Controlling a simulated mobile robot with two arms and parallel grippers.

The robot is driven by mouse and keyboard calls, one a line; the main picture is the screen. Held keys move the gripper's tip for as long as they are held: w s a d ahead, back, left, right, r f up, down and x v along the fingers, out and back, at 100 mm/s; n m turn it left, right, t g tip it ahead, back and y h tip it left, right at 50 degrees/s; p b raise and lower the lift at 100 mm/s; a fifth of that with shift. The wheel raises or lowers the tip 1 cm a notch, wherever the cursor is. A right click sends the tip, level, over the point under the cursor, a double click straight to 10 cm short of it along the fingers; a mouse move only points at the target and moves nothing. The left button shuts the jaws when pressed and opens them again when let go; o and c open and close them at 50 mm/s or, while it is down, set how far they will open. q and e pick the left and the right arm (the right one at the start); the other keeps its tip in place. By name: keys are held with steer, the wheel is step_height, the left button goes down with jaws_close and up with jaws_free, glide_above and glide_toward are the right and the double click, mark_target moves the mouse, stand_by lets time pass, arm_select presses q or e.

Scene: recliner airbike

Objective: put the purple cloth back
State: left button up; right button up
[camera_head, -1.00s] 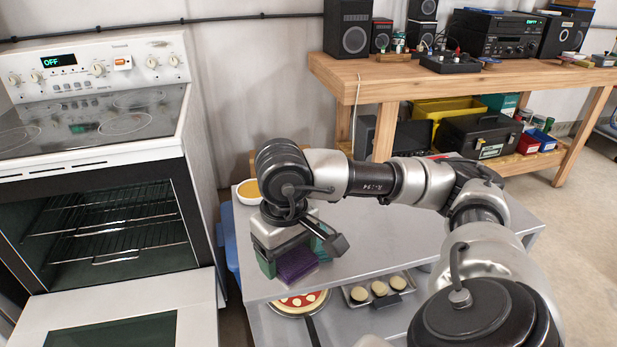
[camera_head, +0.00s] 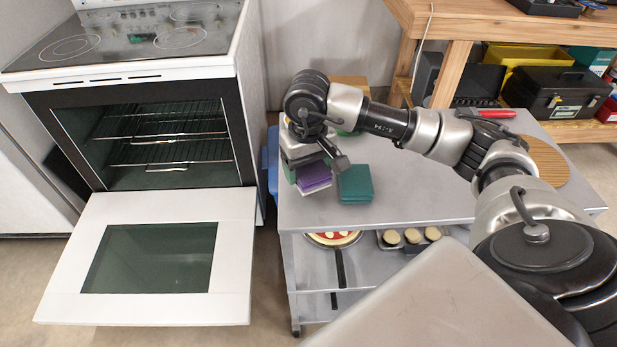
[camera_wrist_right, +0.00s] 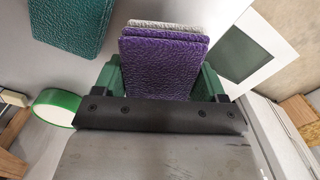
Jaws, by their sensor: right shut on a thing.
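The purple cloth (camera_head: 314,177) is a small square pad over the left front part of the metal cart's top (camera_head: 420,190). My right gripper (camera_head: 311,174) is shut on it, with green finger pads either side. The wrist view shows the purple cloth (camera_wrist_right: 160,70) between the fingers, with a whitish-grey layer along its far edge. I cannot tell whether the cloth touches the cart. A teal cloth (camera_head: 355,184) lies on the cart just right of the gripper; it also shows in the wrist view (camera_wrist_right: 68,22). My left gripper is not in view.
The oven door (camera_head: 150,255) hangs open left of the cart. A pizza pan (camera_head: 333,238) and a tray of round pieces (camera_head: 412,238) are on the lower shelf. A green tape roll (camera_wrist_right: 57,107) shows in the wrist view. The cart's front middle is clear.

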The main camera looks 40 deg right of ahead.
steer(key=shift+f, duration=2)
steer(key=shift+f, duration=0.15)
steer(key=o, duration=0.8)
step_height(320, 180, up, 12)
steer(key=shift+r, duration=0.2)
